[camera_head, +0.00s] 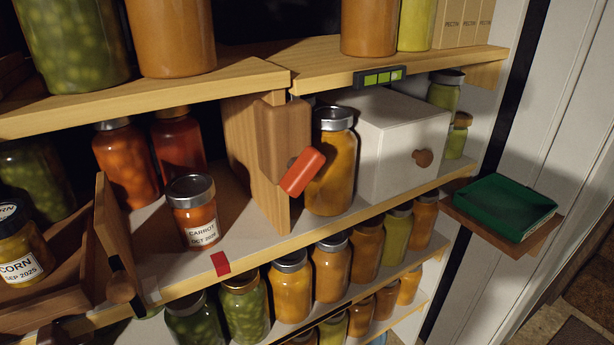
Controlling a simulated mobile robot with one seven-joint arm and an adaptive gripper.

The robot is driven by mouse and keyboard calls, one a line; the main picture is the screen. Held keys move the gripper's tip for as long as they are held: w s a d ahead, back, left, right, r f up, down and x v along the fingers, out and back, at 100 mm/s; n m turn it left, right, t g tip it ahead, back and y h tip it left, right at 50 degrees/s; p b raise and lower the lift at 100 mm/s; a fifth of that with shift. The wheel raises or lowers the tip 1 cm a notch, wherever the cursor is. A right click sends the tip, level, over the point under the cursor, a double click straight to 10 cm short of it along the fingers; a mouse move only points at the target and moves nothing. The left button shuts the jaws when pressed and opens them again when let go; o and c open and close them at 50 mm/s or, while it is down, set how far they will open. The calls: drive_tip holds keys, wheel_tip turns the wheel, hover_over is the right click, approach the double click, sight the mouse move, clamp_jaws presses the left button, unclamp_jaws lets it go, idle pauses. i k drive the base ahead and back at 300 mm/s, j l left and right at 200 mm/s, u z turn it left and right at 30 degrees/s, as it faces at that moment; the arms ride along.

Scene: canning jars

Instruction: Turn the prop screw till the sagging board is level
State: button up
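The prop screw shows as a red handle (303,171) on the front of a brown wooden block (284,138). The block is at the top of an upright wooden divider (246,140), under the joint of the upper boards. The right upper board (440,57) carries jars and boxes. Its left end meets the left upper board (190,92) with a visible step. A small spirit level (380,77) with a green vial is on the right board's front edge. A pale patch shows toward the vial's right end. My gripper is out of view.
A yellow jar (332,165) stands close right of the red handle, beside a white drawer box (402,140). A carrot jar (193,212) stands left of the divider. A wooden crate (112,235) is at lower left. A green book (503,207) lies on a right-hand ledge.

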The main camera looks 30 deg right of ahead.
sight(302, 170)
drive_tip(key=z, duration=1.25)
drive_tip(key=k+l+u, duration=0.35)
drive_tip(key=k+u, duration=0.3)
drive_tip(key=k, duration=0.2)
